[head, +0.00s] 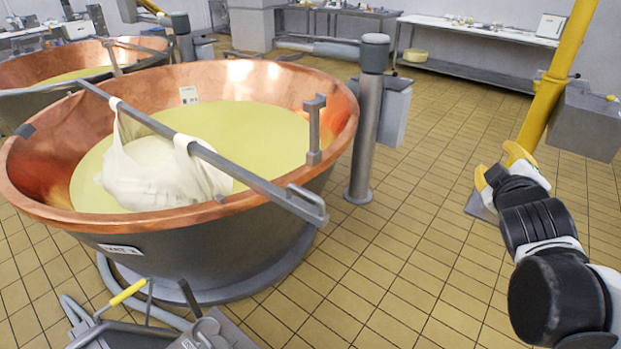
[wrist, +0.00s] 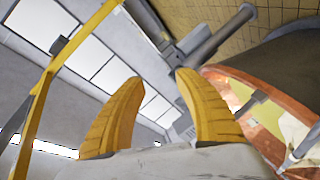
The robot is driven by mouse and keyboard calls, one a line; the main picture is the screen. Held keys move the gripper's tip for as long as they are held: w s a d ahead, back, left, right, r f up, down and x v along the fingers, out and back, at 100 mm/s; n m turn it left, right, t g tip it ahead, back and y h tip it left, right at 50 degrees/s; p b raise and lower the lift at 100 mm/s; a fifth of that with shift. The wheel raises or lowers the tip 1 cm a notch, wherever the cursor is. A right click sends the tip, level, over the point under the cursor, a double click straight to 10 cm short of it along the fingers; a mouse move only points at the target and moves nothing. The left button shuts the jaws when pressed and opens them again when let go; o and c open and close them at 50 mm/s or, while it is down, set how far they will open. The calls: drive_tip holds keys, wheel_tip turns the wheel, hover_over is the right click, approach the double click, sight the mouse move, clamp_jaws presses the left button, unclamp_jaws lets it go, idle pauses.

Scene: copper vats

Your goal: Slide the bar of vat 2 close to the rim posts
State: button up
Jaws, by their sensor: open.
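The near copper vat (head: 250,205) has a small label (head: 121,249) too blurred to read surely. A grey bar (head: 250,180) lies across it, its near right end with a loop handle (head: 308,194) sticking out past the rim. White cloth (head: 160,170) hangs from the bar into the yellowish liquid.
A grey column (head: 368,130) stands right behind the vat. A yellow pole (head: 555,75) with a grey box (head: 585,120) is beyond my gripper. A second copper vat (head: 70,65) is at back left. Tiled floor (head: 420,220) between vat and arm is clear.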

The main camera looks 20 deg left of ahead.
drive_tip(key=w+a+r+n+t+y, duration=0.2)
drive_tip(key=w+a+n+t+y, duration=0.1)
drive_tip(key=w+a+n, duration=0.35)
drive_tip(key=w+a+f+n+g+y, duration=0.1)
drive_tip(key=a+f+n+y, duration=0.1)
drive_tip(key=a+n+y, duration=0.4)
drive_tip(key=w+a+f+n+y, duration=0.2)
drive_tip(key=a+n+y, duration=0.15)
drive_tip(key=n, duration=0.35)
drive_tip(key=n+g+y+p, duration=0.2)
drive_tip(key=n+g+y, duration=0.4)
drive_tip(key=n+g, duration=0.8)
approach(317, 199)
drive_tip(key=a+n+t, duration=0.2)
drive_tip(key=n+t, duration=0.1)
drive_tip(key=shift+s+a+f+h, duration=0.2)
drive_tip(key=shift+a+f+h, duration=0.1)
drive_tip(key=shift+f, duration=0.4)
drive_tip(key=b+x, duration=0.2)
drive_tip(key=x, duration=0.6)
drive_tip(key=shift+w+a, duration=0.15)
drive_tip(key=shift+a, duration=0.15)
drive_tip(key=shift+x, duration=0.75)
drive_tip(key=shift+r, duration=0.15)
clamp_jaws()
